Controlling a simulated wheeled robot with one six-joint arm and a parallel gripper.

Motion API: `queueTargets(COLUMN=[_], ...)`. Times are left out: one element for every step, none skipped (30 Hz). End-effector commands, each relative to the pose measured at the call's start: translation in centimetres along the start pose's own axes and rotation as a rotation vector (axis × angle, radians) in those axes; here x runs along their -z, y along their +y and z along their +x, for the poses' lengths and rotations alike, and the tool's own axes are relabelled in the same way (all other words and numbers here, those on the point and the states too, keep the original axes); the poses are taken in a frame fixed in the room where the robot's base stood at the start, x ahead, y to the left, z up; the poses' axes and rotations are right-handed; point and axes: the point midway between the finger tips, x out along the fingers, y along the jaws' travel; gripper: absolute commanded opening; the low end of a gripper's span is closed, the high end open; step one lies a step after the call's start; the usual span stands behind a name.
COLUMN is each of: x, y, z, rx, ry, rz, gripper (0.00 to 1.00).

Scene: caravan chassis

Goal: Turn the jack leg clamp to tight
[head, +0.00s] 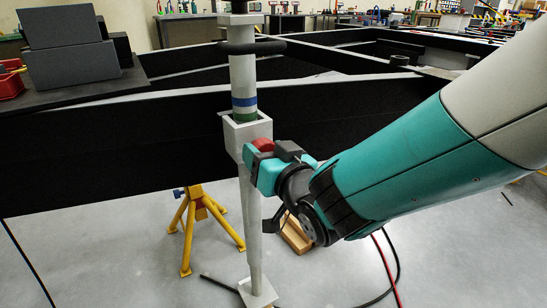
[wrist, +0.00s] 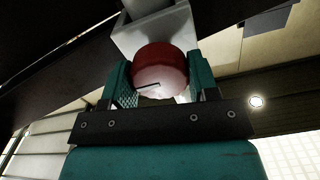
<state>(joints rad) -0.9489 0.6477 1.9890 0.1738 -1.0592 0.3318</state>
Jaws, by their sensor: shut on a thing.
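The jack leg (head: 243,75) is a pale upright post with blue and green bands, held in a light grey clamp bracket (head: 245,132) on the black chassis beam. The clamp's red round knob (head: 263,144) is on the bracket's right side, partly hidden by my gripper. In the wrist view the red knob (wrist: 160,72) shows a short dark line on its face. My gripper (head: 265,162) is shut on the knob, with a teal finger on each side of it in the wrist view. The grey bracket (wrist: 150,30) is right behind the knob there.
The black chassis beam (head: 110,140) runs across behind the jack leg. A yellow stand (head: 197,218) stands on the floor at left. A wooden block (head: 296,235) and red and black cables (head: 388,265) lie below my arm. Grey boxes (head: 70,62) sit at upper left.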

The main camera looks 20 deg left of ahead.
Motion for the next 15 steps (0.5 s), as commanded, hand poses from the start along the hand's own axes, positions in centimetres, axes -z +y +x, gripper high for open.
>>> queueTargets(x=[-0.10,-0.08,-0.05,-0.04,-0.02,-0.01,0.00,0.01,0.02,0.03,0.03,0.04,0.04,0.04,0.05], y=[-0.33,-0.33,-0.33,-0.33,-0.33,-0.33,-0.33,-0.33,-0.33,-0.33,-0.33,-0.33,-0.33,-0.32,-0.33], z=[0.02,0.02,0.02,0.02,0.02,0.03,0.03,0.03,0.03,0.03,0.03,0.03,0.03,0.03,0.03], rx=[0.007,0.007,0.007,0.007,0.007,0.007,0.007,0.007,0.007,0.007,0.007,0.007,0.007,0.007,0.007], ry=[0.000,0.000,0.000,0.000,0.000,0.000,0.000,0.000,0.000,0.000,0.000,0.000,0.000,0.001,0.001], rz=[0.014,0.020,0.026,0.030,0.032,0.035,0.036,0.037,0.038,0.038,0.038,0.038,0.038,0.038,0.038], gripper=[0.31,0.31,0.31,0.31,0.31,0.31,0.31,0.31,0.31,0.31,0.31,0.31,0.31,0.31,0.31])
